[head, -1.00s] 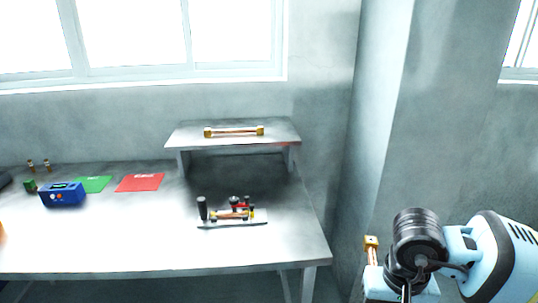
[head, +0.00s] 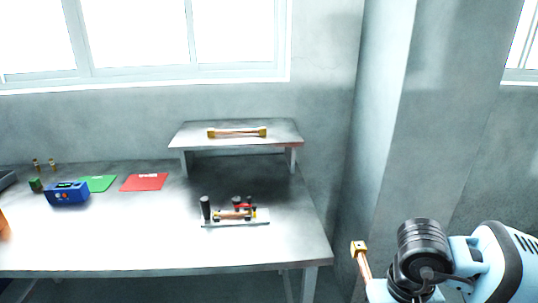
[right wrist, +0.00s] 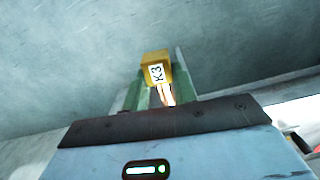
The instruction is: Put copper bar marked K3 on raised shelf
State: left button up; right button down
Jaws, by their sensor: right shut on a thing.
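The copper bar marked K3 (right wrist: 156,72) has a brass end block with a white K3 label, seen in the right wrist view. My right gripper (right wrist: 152,96) is shut on it. In the head view the bar (head: 361,262) sticks up at the lower right beside my right arm, tilted, clear of the table; the fingers are hidden there. The raised shelf (head: 190,139) stands at the back right of the table, up and left of the held bar. Another copper bar with brass ends (head: 237,132) lies on the shelf. My left gripper is not in view.
On the table (head: 120,235) stands a fixture (head: 236,222) with a bar in it, in front of the shelf. A blue device (head: 67,194), a green mat (head: 98,184) and a red mat (head: 144,182) lie left. A wall pillar (head: 385,130) rises right of the table.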

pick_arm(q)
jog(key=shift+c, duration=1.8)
pick_arm(e)
jog(key=s+f, duration=0.3)
jog(key=f, duration=1.1)
jog(key=shift+s+a+f, duration=0.15)
jog(key=shift+s+f, duration=0.2)
jog(key=shift+f, duration=0.05)
